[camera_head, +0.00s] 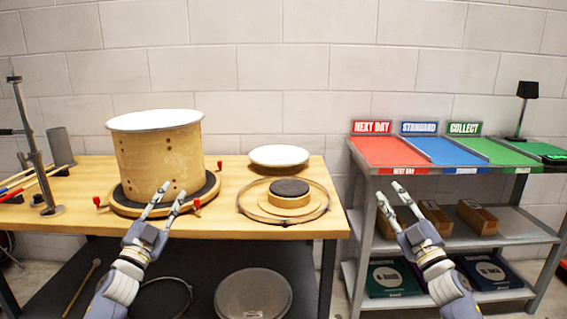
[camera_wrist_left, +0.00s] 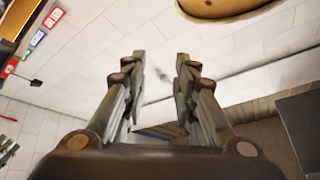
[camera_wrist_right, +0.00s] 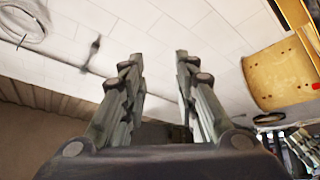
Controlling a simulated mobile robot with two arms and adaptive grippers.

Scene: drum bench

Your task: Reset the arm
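My left gripper (camera_head: 173,194) is in front of the wooden bench, before the drum shell. Its two fingers are apart with nothing between them, as the left wrist view (camera_wrist_left: 160,65) also shows. My right gripper (camera_head: 388,192) is in front of the grey shelf unit, to the right of the bench. Its fingers are also apart and empty, as the right wrist view (camera_wrist_right: 158,65) shows. Both arms reach up from the bottom of the head view, and neither gripper visibly holds anything.
The bench (camera_head: 240,225) carries a wooden drum shell (camera_head: 158,160) on a round base, a white drumhead (camera_head: 278,156), a hoop around a round block (camera_head: 290,203), drumsticks (camera_head: 20,182) and a metal stand (camera_head: 36,150). The shelf unit (camera_head: 505,222) has red, blue and green bays, bins and a black lamp (camera_head: 526,92).

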